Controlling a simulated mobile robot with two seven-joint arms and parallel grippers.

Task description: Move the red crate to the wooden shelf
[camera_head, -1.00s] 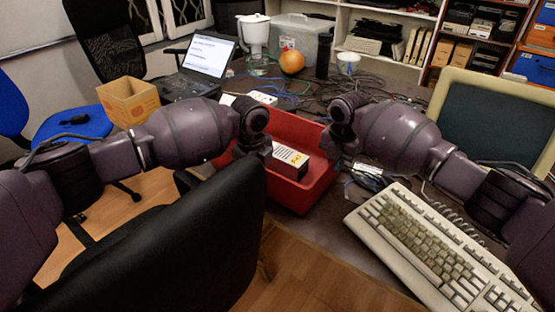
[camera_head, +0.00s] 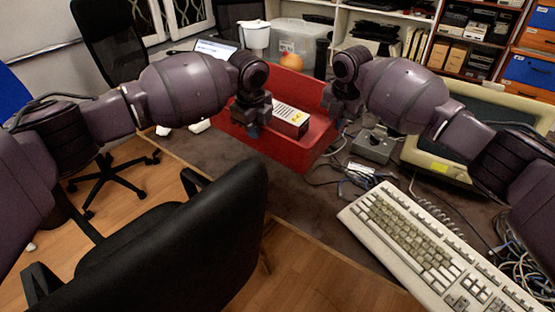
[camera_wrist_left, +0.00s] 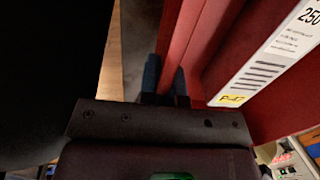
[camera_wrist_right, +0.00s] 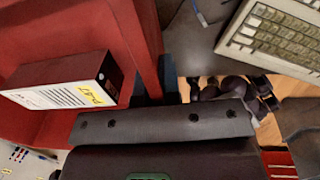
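The red crate (camera_head: 273,149) is held between my two grippers above the dark table, tilted, its far wall standing high in the head view. A white box with printed text and a yellow label (camera_head: 290,118) lies inside it. My left gripper (camera_wrist_left: 166,82) is shut on the crate's left wall. My right gripper (camera_wrist_right: 154,88) is shut on its right wall. Both fingertips are partly hidden in the head view. The wooden shelf (camera_head: 437,48) stands at the back right, with boxes and devices on it.
A white keyboard (camera_head: 430,245), a grey device (camera_head: 372,146) and cables lie on the table at right. A monitor (camera_head: 440,165) stands behind them. A black chair (camera_head: 190,240) is in front at left. A white bookshelf (camera_head: 345,18) is at the back.

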